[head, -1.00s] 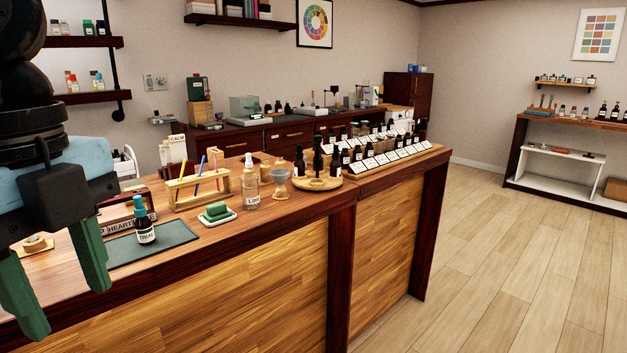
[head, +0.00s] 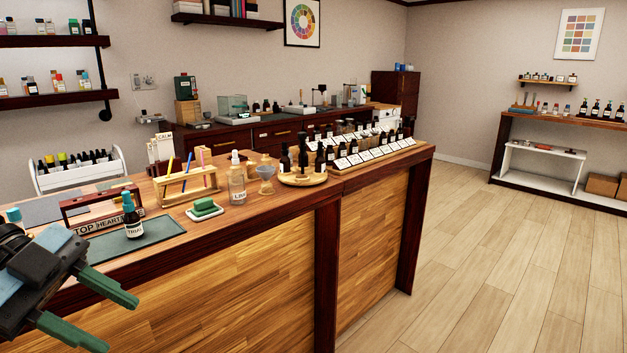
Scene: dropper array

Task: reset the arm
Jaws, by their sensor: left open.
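My left gripper (head: 106,318) is at the lower left of the head view. Its two green fingers are spread apart with nothing between them. It hangs in front of the counter's front edge, short of the dark green mat (head: 158,235). A dark dropper bottle (head: 132,222) with a teal cap and a white label stands upright on that mat, apart from the gripper. My right gripper does not show.
The wooden counter (head: 230,262) holds a test-tube rack (head: 188,186), a green block on a white dish (head: 204,209), a clear spray bottle (head: 237,184) and rows of dark bottles. A white bottle rack (head: 78,170) stands behind. The floor (head: 480,260) at right is clear.

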